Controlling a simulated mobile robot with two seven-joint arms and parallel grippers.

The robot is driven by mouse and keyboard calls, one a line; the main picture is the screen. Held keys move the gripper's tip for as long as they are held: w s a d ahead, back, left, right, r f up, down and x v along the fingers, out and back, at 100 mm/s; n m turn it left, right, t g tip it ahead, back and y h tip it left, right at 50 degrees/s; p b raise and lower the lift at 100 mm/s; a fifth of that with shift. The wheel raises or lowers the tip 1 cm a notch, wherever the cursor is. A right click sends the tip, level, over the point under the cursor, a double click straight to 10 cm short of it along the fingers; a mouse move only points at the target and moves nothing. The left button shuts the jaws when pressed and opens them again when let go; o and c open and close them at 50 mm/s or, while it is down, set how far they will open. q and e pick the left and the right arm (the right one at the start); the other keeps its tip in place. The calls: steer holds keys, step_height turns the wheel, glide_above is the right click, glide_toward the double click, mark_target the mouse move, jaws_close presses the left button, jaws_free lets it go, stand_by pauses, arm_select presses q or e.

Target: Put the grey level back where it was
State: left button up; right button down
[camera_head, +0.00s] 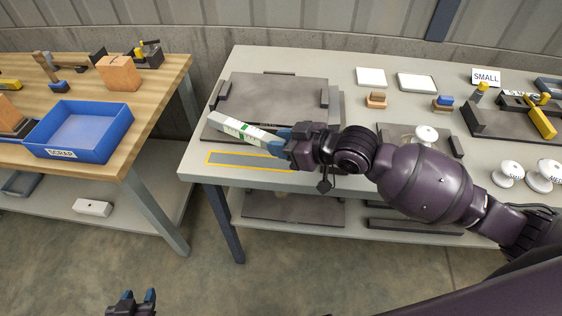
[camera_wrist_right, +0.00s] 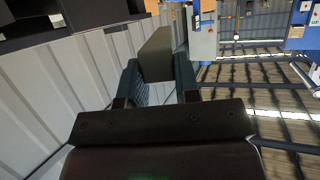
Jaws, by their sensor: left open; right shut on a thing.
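The grey level (camera_head: 240,130), a pale bar with a green mark, extends left from my right gripper (camera_head: 290,140). My right gripper is shut on its right end. In the head view the level appears over the front of a dark base plate, behind a yellow-outlined grey strip (camera_head: 240,161) at the table's front edge. Its exact height is unclear. In the right wrist view the level (camera_wrist_right: 156,55) sits between the fingers of my right gripper (camera_wrist_right: 158,80). My left gripper (camera_head: 132,300) is open and empty over the floor, at the bottom of the head view.
The grey table (camera_head: 205,165) also holds white insulators (camera_head: 508,172), pale tiles, a "SMALL" sign (camera_head: 486,77) and a fixture with yellow handles. A wooden bench (camera_head: 150,85) at left carries a blue scrap bin (camera_head: 80,128). Open floor lies in front.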

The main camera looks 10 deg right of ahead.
steer(key=shift+f+b, duration=0.45)
steer(key=shift+f, duration=2.75)
steer(key=shift+f, duration=0.35)
steer(key=shift+f, duration=0.3)
steer(key=c, duration=0.8)
jaws_free()
steer(key=shift+c, duration=0.2)
steer(key=shift+r, duration=0.45)
steer(key=v, duration=1.2)
steer(key=shift+p, duration=0.45)
